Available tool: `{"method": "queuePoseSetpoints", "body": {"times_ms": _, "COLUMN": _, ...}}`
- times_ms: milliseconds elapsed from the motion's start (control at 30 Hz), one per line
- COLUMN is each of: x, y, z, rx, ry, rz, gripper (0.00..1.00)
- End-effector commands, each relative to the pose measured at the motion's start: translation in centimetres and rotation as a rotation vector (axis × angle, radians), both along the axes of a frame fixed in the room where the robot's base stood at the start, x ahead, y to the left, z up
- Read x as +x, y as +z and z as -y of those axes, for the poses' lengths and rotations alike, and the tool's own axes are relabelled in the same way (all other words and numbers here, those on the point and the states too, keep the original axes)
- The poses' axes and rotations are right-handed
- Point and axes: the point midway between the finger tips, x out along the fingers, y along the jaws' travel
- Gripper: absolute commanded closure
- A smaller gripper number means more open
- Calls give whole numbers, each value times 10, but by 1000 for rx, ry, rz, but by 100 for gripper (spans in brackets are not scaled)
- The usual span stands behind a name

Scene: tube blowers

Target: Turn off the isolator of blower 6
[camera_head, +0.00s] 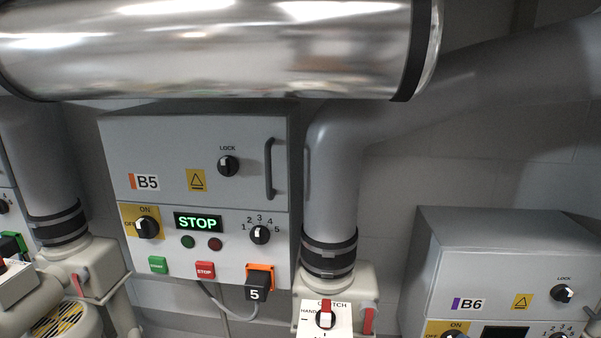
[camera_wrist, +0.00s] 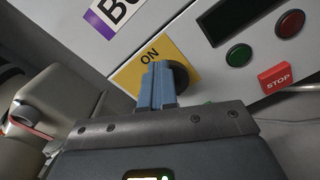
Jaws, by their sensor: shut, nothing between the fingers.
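The B6 cabinet (camera_head: 500,265) is grey and stands at the lower right of the head view, cut off by the bottom edge. Its isolator is a black rotary knob (camera_wrist: 181,74) on a yellow plate (camera_wrist: 127,75) marked ON, seen in the wrist view; the plate's top (camera_head: 433,328) also shows in the head view. My gripper (camera_wrist: 158,68) has its blue-grey fingers shut together, in front of the plate and beside the knob, covering part of it. I cannot tell whether they touch the knob. The knob's pointer is hidden.
Right of the isolator are a dark display (camera_wrist: 235,15), a green button (camera_wrist: 239,55), a red button (camera_wrist: 290,23) and a red STOP button (camera_wrist: 277,78). Cabinet B5 (camera_head: 195,190) stands left, its display reading STOP. A large shiny pipe (camera_head: 210,50) crosses above.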

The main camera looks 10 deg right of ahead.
Motion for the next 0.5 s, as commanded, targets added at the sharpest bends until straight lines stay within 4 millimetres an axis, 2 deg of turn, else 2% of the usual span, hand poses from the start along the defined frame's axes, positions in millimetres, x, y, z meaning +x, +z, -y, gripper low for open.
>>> {"method": "queuePoseSetpoints", "body": {"times_ms": 500, "x": 1, "y": 1, "z": -4, "rx": 1, "ry": 0, "rz": 0, "gripper": 100}}
